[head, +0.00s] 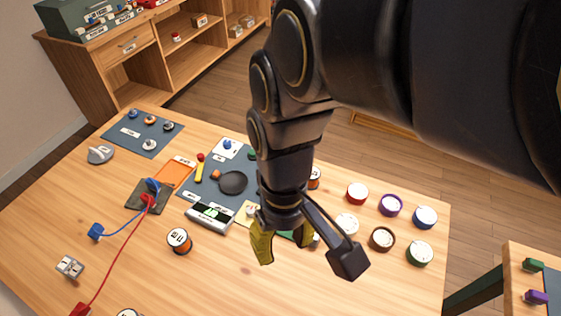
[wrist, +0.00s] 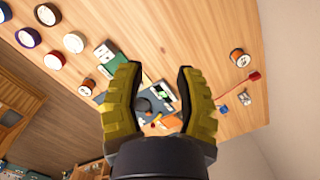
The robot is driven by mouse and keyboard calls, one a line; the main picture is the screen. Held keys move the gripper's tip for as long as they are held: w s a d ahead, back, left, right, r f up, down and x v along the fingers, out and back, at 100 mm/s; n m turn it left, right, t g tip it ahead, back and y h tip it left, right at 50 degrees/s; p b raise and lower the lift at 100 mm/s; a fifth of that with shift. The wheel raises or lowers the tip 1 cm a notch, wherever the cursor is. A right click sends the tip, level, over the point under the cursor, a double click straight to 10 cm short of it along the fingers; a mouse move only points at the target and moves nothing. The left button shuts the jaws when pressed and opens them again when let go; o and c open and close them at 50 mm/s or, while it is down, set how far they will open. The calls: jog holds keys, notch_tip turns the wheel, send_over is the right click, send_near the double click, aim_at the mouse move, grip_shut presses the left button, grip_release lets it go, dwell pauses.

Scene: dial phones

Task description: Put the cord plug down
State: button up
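A blue cord runs between a blue plug (head: 95,232) on the bare wood at left and a blue plug (head: 152,185) at the dark square pad (head: 136,207). A red cord runs from a red plug (head: 148,201) at that pad to a red plug (head: 80,310) at the front edge of the view. That front red plug also shows in the wrist view (wrist: 254,75). Whether the pad's plugs are seated in it is too small to tell. My gripper (head: 305,257) is above the table, right of the cords. In the wrist view its fingers (wrist: 160,82) are apart, with nothing held between them.
A white-and-black device (head: 210,217) and an orange-and-black spool (head: 179,241) stand between the cords and my gripper. Several round coloured containers, including a red one (head: 357,193), stand at right. A silver connector block (head: 70,267) lies at left. The front middle is mostly clear.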

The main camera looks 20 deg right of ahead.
jog(key=s+d+m, duration=0.1)
jog(key=s, duration=0.4)
jog(key=shift+s+d+f+g, duration=0.3)
jog(key=shift+s+d+f, duration=0.05)
jog(key=shift+d, duration=0.05)
dwell(0.9)
